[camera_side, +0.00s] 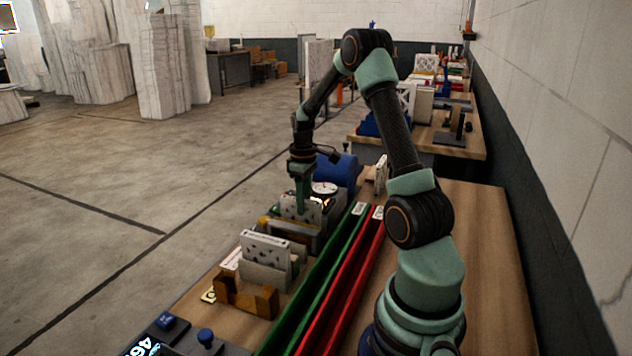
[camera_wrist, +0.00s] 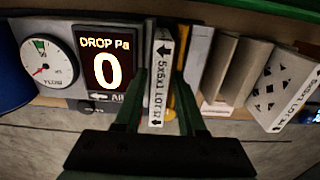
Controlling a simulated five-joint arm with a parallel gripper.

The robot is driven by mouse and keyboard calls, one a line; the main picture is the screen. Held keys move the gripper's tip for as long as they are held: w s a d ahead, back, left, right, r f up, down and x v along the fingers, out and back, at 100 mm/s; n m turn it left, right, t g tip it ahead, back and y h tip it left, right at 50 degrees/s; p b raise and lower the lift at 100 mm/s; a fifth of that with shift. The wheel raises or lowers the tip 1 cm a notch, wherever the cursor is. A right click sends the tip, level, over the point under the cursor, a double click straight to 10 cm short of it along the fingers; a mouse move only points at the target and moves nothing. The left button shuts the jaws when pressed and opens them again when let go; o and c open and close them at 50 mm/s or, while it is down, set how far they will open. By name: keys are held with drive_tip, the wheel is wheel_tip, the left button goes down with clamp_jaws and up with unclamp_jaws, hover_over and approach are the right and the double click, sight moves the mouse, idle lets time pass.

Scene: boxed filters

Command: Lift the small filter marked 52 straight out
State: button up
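A thin white boxed filter (camera_wrist: 160,75) stands upright on edge in the wrist view. Its edge label reads "5x5x1 LOT" with a number that I cannot read surely. My gripper (camera_wrist: 164,65) points down over it, one green finger on each side. Narrow gaps show between the fingers and the label edge, so it looks open around the filter. In the side view my gripper (camera_side: 303,205) is low at the dotted white filter there, in the row behind the nearer holder. The fingertips' contact and the filter's lower part are hidden.
Another dotted white filter (camera_wrist: 283,88) leans at the right, past grey dividers (camera_wrist: 243,70). A dial gauge (camera_wrist: 46,62) and a display reading "DROP Pa 0" (camera_wrist: 107,58) stand close at left. Green (camera_side: 325,270) and red (camera_side: 350,270) rails run alongside. Open tabletop (camera_side: 480,250) lies at right.

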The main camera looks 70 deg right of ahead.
drive_tip(key=shift+f, duration=0.9)
clamp_jaws()
drive_tip(key=shift+r, duration=0.1)
